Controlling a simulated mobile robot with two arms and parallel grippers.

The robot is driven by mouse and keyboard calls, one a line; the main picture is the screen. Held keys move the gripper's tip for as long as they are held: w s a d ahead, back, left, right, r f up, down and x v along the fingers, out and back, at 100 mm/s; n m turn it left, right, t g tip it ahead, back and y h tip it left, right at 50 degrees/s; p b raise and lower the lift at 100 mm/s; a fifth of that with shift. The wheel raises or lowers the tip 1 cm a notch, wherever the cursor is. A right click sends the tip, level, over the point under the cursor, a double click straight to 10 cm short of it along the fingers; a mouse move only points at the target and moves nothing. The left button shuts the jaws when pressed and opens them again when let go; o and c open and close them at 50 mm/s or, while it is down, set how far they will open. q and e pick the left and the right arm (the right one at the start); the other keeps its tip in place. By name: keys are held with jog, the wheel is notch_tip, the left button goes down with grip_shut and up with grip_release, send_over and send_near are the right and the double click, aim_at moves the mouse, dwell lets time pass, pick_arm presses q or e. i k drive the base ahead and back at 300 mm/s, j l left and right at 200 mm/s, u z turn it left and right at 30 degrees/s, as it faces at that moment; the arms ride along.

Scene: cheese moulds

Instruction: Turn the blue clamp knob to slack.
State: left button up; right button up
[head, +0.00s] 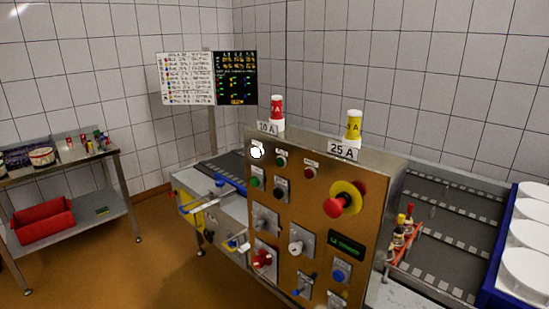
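A steel control panel (310,225) stands in the centre of the head view. Low on its right side is a round blue knob (340,272) on a light plate. A small blue lever (300,290) sits lower, to the left of it. Other blue parts show by the conveyor at the panel's left, including a small blue knob (219,183). I cannot tell which of these is the clamp knob, nor read its setting. Neither of my grippers shows in the view.
The panel also carries a red mushroom button (340,203), a red knob (262,259) and several small buttons. Right is a conveyor bed (445,205) with a red rack (402,245) and a blue crate (512,240) of white moulds. A steel table (125,175) stands left; the floor between is clear.

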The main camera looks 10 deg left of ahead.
aim_at(218, 184)
jog(key=i+j+z, duration=0.25)
jog(key=j, duration=0.55)
jog(key=i+j+z, duration=0.25)
jog(key=j, duration=0.55)
jog(key=i+j+z, duration=0.1)
jog(key=j+z, duration=0.2)
jog(key=j, duration=0.5)
jog(key=j+z, duration=0.25)
jog(key=j, duration=0.6)
